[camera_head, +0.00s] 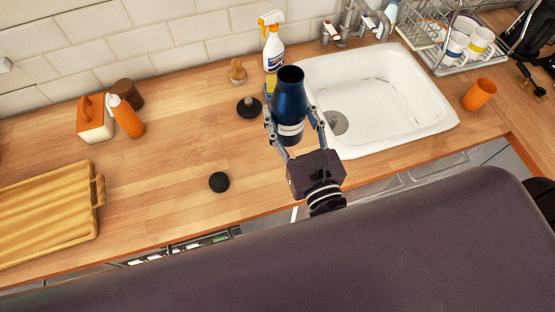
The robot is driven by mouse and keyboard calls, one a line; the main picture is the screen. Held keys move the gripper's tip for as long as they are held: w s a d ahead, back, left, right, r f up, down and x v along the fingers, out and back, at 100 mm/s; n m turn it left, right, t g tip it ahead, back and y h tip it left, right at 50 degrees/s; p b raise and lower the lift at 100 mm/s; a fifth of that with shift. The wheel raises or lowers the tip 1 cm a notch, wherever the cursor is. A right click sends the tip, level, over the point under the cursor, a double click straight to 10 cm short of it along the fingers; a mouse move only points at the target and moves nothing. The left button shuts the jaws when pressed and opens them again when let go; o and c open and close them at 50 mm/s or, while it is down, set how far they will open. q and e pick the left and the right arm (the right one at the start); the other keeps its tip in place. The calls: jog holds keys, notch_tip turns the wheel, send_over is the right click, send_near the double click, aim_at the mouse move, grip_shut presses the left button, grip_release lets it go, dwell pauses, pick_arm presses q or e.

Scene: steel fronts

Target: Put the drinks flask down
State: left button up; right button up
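The drinks flask (290,103) is dark blue with a pale band low on its side and a dark top. It looks roughly upright, in front of the sink's left edge. My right gripper (293,122) has a finger on each side of the flask and is shut on it. The flask's lower end is partly hidden by the gripper, and I cannot tell whether it touches the counter. My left gripper is not in view.
The wooden counter (165,175) has clear room left of the flask, around a black disc (219,182). A black-based object (249,107) and a spray bottle (272,45) stand nearby. The white sink (385,95) is right. A ribbed board (45,215) lies left.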

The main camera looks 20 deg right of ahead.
aim_at(290, 128)
jog(key=f+b, duration=0.1)
jog(key=f, duration=0.1)
jog(key=f+b, duration=0.1)
jog(key=f, duration=0.1)
jog(key=f+b, duration=0.1)
jog(key=f, duration=0.1)
jog(key=shift+w+d+b, duration=0.15)
jog(key=shift+d+b, duration=0.15)
jog(key=shift+b, duration=0.1)
jog(key=f+b, duration=0.3)
jog(key=f, duration=0.3)
jog(key=f+b, duration=0.4)
jog(key=f, duration=0.2)
jog(key=shift+a+f, duration=0.2)
jog(key=shift+f, duration=0.1)
jog(key=shift+d+f, duration=0.1)
jog(key=shift+f, duration=0.05)
jog(key=shift+f+b, duration=0.15)
jog(key=shift+b, duration=0.25)
jog(key=o, duration=1.4)
